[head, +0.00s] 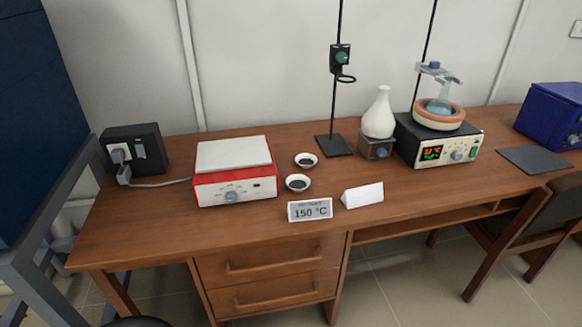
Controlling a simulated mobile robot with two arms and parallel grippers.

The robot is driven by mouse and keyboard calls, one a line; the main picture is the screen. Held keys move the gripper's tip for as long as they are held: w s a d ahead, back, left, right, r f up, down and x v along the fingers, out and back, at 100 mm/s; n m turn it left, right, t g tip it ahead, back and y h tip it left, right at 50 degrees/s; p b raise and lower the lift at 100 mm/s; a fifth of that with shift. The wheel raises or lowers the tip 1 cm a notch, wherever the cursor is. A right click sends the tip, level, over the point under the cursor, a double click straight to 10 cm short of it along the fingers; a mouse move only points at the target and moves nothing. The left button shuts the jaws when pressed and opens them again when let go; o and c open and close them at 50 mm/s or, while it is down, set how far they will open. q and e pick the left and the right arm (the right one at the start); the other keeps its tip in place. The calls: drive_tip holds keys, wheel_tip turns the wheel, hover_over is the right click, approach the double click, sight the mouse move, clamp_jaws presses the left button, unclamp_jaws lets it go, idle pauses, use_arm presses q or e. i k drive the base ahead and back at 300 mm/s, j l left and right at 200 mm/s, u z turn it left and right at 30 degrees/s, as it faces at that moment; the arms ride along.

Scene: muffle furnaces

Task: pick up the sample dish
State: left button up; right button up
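Two small white dishes with dark contents sit on the brown wooden desk (130,225), just right of a red and white hotplate. The nearer sample dish (298,189) stands by the hotplate's front right corner. The farther sample dish (306,166) is behind it and slightly to the right. The two dishes are apart. Neither of my grippers shows in the head view.
The hotplate (235,158) stands left of the dishes. A sign reading 150 °C (310,209) and a blank white card (362,195) stand in front. A stand (334,146), white flask (379,115) and heated stirrer (437,142) are behind and right. A chair (545,215) is at right.

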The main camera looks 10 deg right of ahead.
sight(297, 183)
drive_tip(key=i+l+u, duration=0.2)
drive_tip(key=l, duration=0.25)
drive_tip(key=l+u, duration=0.2)
drive_tip(key=l, duration=0.3)
drive_tip(key=i+l+u, duration=0.2)
drive_tip(key=l, duration=0.3)
drive_tip(key=k, duration=0.1)
